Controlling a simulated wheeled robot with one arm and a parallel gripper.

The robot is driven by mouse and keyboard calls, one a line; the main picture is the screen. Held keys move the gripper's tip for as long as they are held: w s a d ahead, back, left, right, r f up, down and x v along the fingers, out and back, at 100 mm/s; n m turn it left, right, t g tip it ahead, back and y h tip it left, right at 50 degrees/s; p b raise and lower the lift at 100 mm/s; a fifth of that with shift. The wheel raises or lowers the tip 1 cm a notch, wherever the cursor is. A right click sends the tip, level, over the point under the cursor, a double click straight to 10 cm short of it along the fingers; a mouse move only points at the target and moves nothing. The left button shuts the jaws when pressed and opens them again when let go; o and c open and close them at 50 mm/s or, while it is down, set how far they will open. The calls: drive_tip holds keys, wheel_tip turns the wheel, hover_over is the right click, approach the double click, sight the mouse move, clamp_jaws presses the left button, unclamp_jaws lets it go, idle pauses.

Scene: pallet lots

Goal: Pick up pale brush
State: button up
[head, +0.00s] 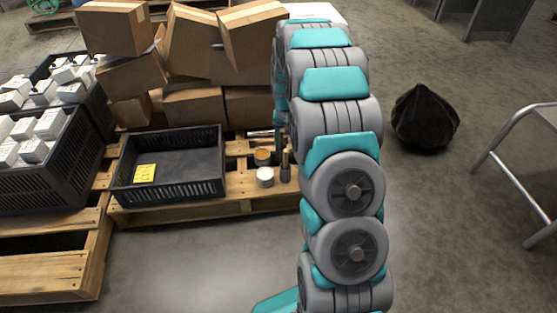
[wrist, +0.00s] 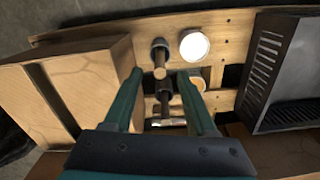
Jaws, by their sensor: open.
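My gripper (wrist: 159,76) is open in the wrist view, its two teal fingers apart on either side of a dark upright item (wrist: 165,97) with a pale round end. A slim pale item (wrist: 166,122) lies crosswise on the boards, nearer the palm. I cannot tell for sure which of these is the pale brush. Nothing is visibly gripped. In the head view a dark slender item (head: 285,170) stands beside a white-topped tin (head: 265,178), and my arm hides the gripper. The tin also shows in the wrist view (wrist: 194,45).
An amber-topped jar (head: 262,157) stands behind the white tin. A black crate (head: 213,188) with a yellow label sits to the left on the wooden pallet (head: 240,207). Cardboard boxes (head: 195,106) are stacked behind. A black sack (head: 424,118) lies on open floor at right.

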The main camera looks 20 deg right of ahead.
drive_tip(key=shift+w+f, duration=0.15)
drive_tip(key=shift+f, duration=0.2)
drive_tip(key=b, duration=0.1)
hover_over(285, 170)
drive_tip(key=f, duration=0.7)
drive_tip(key=shift+w+d+f, duration=0.15)
drive_tip(key=shift+w+d, duration=0.1)
drive_tip(key=shift+w, duration=0.1)
drive_tip(key=shift+c, duration=0.2)
clamp_jaws()
